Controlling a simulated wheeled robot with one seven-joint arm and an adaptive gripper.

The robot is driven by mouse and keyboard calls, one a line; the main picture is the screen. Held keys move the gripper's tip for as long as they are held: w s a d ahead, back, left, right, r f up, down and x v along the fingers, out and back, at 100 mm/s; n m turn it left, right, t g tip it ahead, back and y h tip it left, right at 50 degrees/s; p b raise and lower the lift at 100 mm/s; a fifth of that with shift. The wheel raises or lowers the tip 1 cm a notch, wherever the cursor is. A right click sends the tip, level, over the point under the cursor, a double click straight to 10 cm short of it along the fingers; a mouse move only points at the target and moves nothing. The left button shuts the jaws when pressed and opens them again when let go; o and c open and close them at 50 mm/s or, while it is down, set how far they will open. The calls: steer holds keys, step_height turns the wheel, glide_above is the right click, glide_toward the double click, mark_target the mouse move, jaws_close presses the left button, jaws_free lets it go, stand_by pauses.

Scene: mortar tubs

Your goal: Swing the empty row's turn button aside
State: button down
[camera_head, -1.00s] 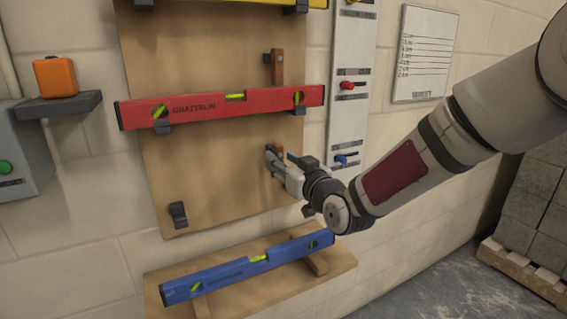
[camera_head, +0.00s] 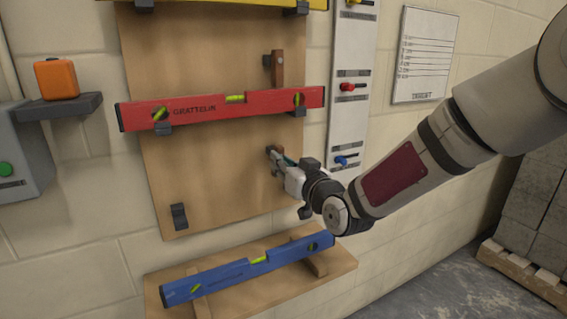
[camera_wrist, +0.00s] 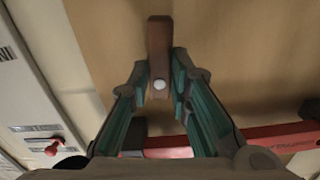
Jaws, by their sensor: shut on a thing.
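The empty row's turn button is a short brown wooden bar with a pale round screw head. In the wrist view the turn button (camera_wrist: 159,40) runs up and down between my fingertips. In the head view it is mostly hidden by my gripper (camera_head: 277,160), on the board's right side below the red level. My gripper also shows in the wrist view (camera_wrist: 160,78), its green-lined fingers shut on the bar from both sides near the screw. A dark bracket (camera_head: 179,216) sits at the row's left, with no level on it.
The red level (camera_head: 220,108) hangs just above my gripper, with another upright turn button (camera_head: 277,68) above its right end. A blue level (camera_head: 247,267) rests on a wooden shelf (camera_head: 340,262) below. A white strip with coloured knobs (camera_head: 347,115) stands to the right.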

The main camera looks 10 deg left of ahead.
steer(key=shift+s+a+r+m+p, duration=0.15)
steer(key=shift+m+p, duration=0.8)
steer(key=shift+m, duration=1.75)
steer(key=shift+a+r+m+p, duration=0.15)
steer(key=shift+m+p, duration=0.75)
steer(key=shift+m, duration=1.8)
steer(key=shift+s+r+m+p, duration=0.15)
steer(key=shift+m+p, duration=0.8)
steer(key=shift+m, duration=1.75)
steer(key=c, duration=1.5)
jaws_free()
